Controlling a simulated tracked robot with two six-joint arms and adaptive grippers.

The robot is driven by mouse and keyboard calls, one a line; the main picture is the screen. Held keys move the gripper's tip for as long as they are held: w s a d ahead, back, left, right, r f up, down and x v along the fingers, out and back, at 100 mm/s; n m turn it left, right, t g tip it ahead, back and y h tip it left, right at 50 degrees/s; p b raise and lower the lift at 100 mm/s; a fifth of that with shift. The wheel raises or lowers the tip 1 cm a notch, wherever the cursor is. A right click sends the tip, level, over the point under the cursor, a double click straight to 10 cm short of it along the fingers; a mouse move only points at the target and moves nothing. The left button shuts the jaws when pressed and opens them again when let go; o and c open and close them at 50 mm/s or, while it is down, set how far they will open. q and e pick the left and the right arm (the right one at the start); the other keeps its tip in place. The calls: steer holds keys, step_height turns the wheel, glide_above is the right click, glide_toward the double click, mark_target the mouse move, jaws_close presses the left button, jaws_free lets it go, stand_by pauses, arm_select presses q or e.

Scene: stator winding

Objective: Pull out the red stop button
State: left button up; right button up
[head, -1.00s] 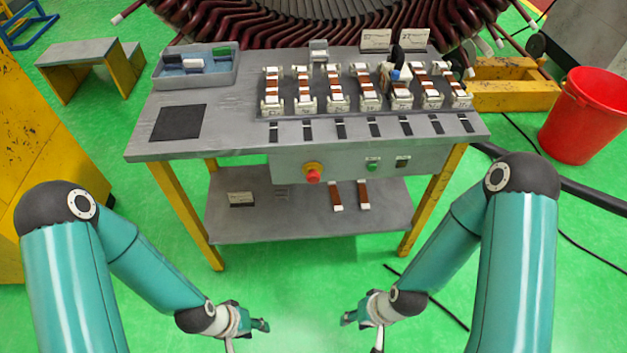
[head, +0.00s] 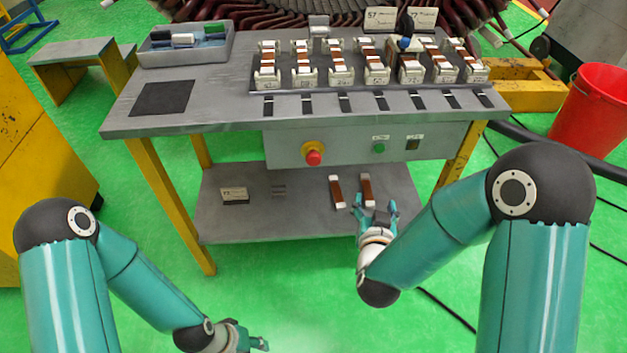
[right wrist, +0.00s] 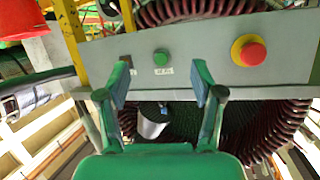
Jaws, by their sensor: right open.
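The red stop button (head: 314,157) sits on a yellow ring on the grey front panel under the bench top. In the right wrist view the button (right wrist: 253,54) is at the upper right, to the right of the fingers. My right gripper (head: 375,203) is open and empty, in front of the lower shelf, below and to the right of the button. Its two fingers (right wrist: 160,80) point towards the panel, apart from it. My left gripper (head: 262,345) is low at the bottom edge of the head view, partly cut off, far from the button.
A green button (head: 379,147) and a dark switch (head: 413,144) are on the same panel (head: 346,146). The lower shelf (head: 300,215) holds two brown-and-white pieces and small cards. The bench top (head: 225,110) bears a row of coil pieces.

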steer(key=a+t+b, duration=0.3)
steer(key=a+b, duration=0.2)
steer(key=b, duration=0.1)
steer(key=n+t+y+b, duration=0.1)
steer(key=y+b, duration=0.2)
steer(key=b, duration=0.2)
glide_toward(314, 162)
arm_select(q)
step_height(314, 162, down, 14)
arm_select(e)
steer(key=w, duration=1.1)
steer(key=shift+w+f, duration=0.15)
steer(key=shift+w, duration=0.05)
arm_select(q)
steer(key=shift+f, duration=0.1)
